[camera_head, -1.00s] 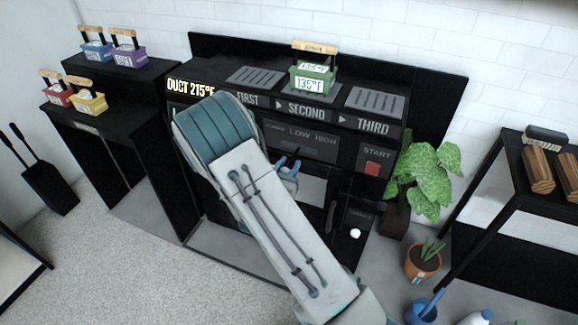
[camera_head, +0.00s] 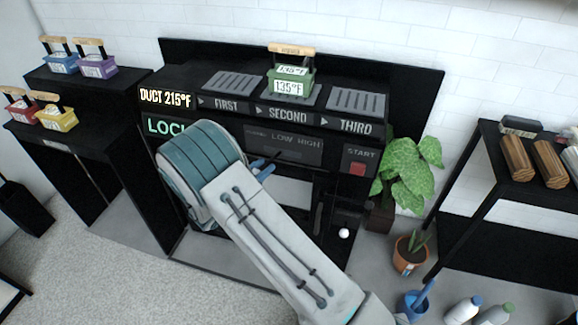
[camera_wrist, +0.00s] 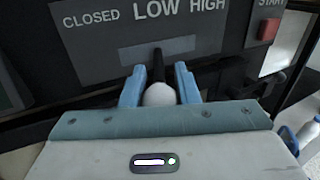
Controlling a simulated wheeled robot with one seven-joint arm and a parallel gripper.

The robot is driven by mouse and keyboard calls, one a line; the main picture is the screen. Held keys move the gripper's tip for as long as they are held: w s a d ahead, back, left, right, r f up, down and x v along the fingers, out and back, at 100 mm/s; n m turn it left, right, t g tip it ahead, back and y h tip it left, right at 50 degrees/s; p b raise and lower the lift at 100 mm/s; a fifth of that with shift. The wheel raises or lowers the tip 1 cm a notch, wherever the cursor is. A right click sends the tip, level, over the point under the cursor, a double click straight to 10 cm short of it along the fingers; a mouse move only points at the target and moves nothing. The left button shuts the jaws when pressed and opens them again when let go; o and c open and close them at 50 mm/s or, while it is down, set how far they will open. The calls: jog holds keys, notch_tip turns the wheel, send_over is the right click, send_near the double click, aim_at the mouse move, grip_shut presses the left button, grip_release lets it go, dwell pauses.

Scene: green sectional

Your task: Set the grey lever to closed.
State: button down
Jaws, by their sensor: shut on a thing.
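The grey lever shows in the wrist view as a dark stem with a pale round knob (camera_wrist: 159,95), below the word LOW on a grey panel (camera_wrist: 90,42) marked CLOSED, LOW and HIGH. My gripper (camera_wrist: 158,84) has its blue fingers on either side of the knob and is shut on it. In the head view my gripper (camera_head: 264,168) is in front of the black machine, just below the same panel (camera_head: 284,146). My arm hides the CLOSED end of the panel and the lever there.
A green 135°F block (camera_head: 290,86) stands on the SECOND grate. A red START button (camera_head: 357,169) is right of the panel. Another white knob (camera_head: 343,233) is lower right. A plant (camera_head: 408,165) and shelf (camera_head: 500,185) stand to the right; coloured blocks (camera_head: 62,63) stand left.

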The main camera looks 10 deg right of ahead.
jog(key=shift+w+a+m+g+h, duration=0.6)
jog(key=shift+w+a+g+h, duration=0.1)
jog(key=shift+w+a+g, duration=0.2)
jog(key=shift+w, duration=0.1)
jog(key=shift+d, duration=0.1)
jog(key=c, duration=1.1)
grip_release()
jog(key=shift+d, duration=0.15)
jog(key=p+v, duration=0.1)
jog(key=v, duration=1.3)
